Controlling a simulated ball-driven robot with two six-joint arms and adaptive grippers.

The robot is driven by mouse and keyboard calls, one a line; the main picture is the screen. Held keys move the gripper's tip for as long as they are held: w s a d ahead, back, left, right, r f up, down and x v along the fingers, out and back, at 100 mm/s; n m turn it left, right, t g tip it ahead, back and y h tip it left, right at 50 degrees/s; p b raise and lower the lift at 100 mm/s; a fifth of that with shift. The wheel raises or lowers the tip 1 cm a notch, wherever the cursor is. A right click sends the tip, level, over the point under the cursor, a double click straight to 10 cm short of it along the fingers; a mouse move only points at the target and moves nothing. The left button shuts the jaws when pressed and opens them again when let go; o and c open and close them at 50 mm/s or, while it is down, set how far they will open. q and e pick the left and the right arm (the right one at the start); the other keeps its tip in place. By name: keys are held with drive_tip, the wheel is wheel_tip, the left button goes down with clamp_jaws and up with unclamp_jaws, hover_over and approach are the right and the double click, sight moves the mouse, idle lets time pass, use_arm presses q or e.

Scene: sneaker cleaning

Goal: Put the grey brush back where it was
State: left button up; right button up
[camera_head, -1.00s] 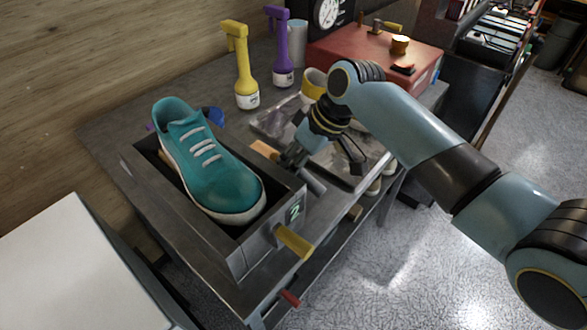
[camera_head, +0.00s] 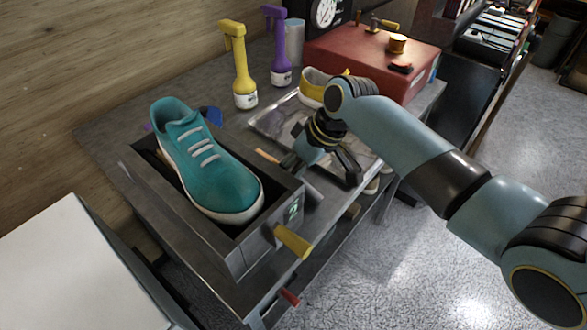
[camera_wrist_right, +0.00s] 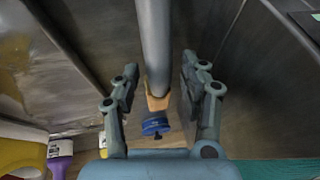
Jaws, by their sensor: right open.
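The grey brush lies on the bench between the shoe box and the tray. Its grey handle (camera_head: 308,187) and tan end (camera_head: 267,156) show in the head view, partly hidden by my gripper. In the right wrist view, the grey handle (camera_wrist_right: 153,40) runs down between my fingers to the tan end (camera_wrist_right: 158,102). My right gripper (camera_head: 294,160) is open over the brush, with a finger on each side of the handle (camera_wrist_right: 158,68). Gaps show on both sides of the handle. My left gripper is not in view.
A teal sneaker (camera_head: 207,165) sits in the metal box (camera_head: 237,258) marked 2. A metal tray (camera_head: 268,122) holds a yellow-and-white shoe (camera_head: 313,88). Yellow (camera_head: 242,75) and purple (camera_head: 279,50) spray bottles stand behind. A blue item (camera_wrist_right: 155,124) lies beyond the brush.

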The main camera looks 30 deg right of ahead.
drive_tip(key=v, duration=1.2)
